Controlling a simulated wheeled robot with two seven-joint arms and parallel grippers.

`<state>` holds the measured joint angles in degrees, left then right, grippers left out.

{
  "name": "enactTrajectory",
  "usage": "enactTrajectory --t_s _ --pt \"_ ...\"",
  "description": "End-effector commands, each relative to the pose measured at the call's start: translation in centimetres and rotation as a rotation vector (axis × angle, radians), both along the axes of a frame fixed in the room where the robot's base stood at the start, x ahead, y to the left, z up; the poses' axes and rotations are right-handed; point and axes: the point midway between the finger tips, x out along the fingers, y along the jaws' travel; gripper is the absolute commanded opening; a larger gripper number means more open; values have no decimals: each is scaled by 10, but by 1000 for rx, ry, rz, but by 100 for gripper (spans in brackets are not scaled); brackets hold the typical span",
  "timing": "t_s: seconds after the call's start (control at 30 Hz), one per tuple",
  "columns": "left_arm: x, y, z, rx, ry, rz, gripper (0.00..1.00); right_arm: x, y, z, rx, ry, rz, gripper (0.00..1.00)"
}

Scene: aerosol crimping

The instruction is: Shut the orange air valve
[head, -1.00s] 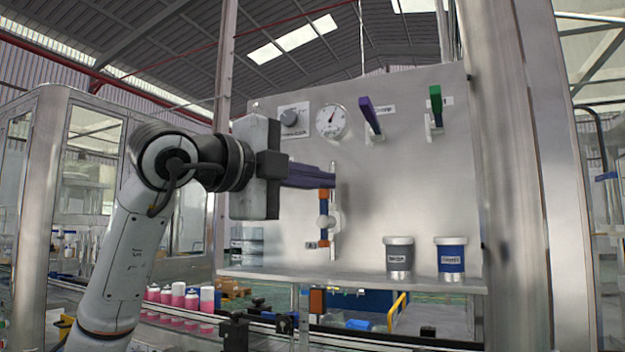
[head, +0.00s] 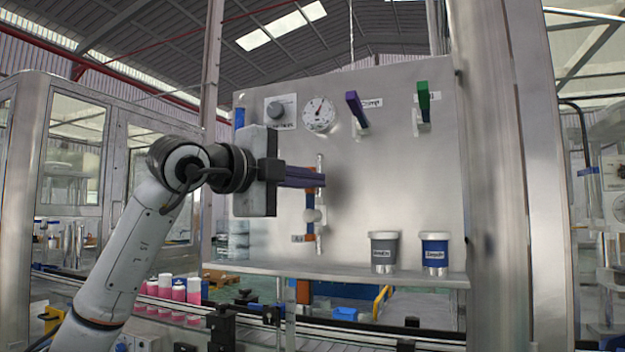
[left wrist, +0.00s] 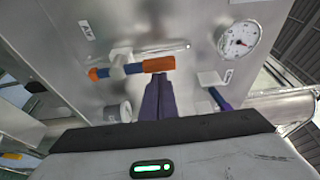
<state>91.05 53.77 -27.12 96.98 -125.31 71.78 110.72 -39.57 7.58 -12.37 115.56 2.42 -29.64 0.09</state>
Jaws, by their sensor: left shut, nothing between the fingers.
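The orange air valve (head: 308,238) is on the lower middle of the steel panel. Its orange and blue handle stands upright along a vertical pipe, with a whitish round part at mid-height. In the left wrist view the handle (left wrist: 158,64) lies across the picture, orange at both ends. My left gripper (head: 325,181) has dark purple fingers, shut and empty, in front of the handle's upper end and partly hiding it. In the left wrist view the fingertips (left wrist: 158,77) are right by that orange end; I cannot tell whether they touch. My right gripper is not in view.
Above are a knob (head: 281,110), a gauge (head: 319,115), a purple handle (head: 357,107) and a green handle (head: 424,98). A grey cup (head: 383,253) and a blue cup (head: 435,254) stand on the shelf (head: 340,275). A steel post (head: 490,180) bounds the right.

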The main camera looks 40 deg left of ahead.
Motion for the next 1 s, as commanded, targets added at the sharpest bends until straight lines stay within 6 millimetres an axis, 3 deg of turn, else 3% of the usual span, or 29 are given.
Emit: enactTrajectory --t_s 0.63,0.87,1.0 --pt "-1 7 -1 -103 -23 2 0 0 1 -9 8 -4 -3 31" --pt "-5 18 -3 -216 -53 7 0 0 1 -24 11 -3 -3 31" --pt "-12 34 -5 -337 -84 20 0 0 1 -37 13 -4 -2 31"
